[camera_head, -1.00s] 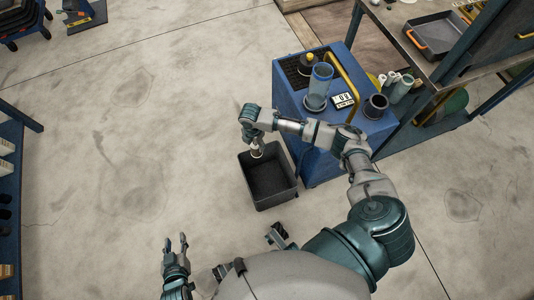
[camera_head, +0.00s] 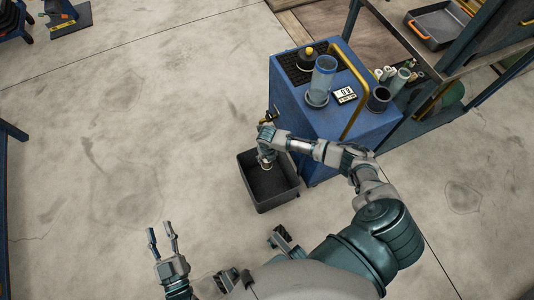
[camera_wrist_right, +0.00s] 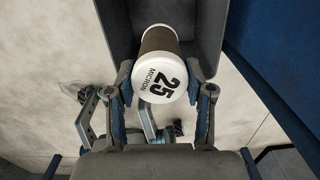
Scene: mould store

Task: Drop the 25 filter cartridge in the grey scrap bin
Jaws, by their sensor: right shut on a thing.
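The filter cartridge (camera_wrist_right: 160,72) shows in the right wrist view with a white end cap marked "25 MICRON" and a brown body. My right gripper (camera_wrist_right: 160,92) is shut on it. In the head view the right gripper (camera_head: 266,162) is over the grey scrap bin (camera_head: 284,198), near its far left rim; the cartridge is mostly hidden there. The dark bin walls also show behind the cartridge in the right wrist view (camera_wrist_right: 208,30). My left gripper (camera_head: 163,236) is open and empty above the floor at lower left.
A blue cart (camera_head: 333,133) stands right beside the bin. It carries a clear cylinder (camera_head: 322,80), a small display (camera_head: 345,95) and a dark cup (camera_head: 379,98). A workbench with a tray (camera_head: 440,25) stands at upper right.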

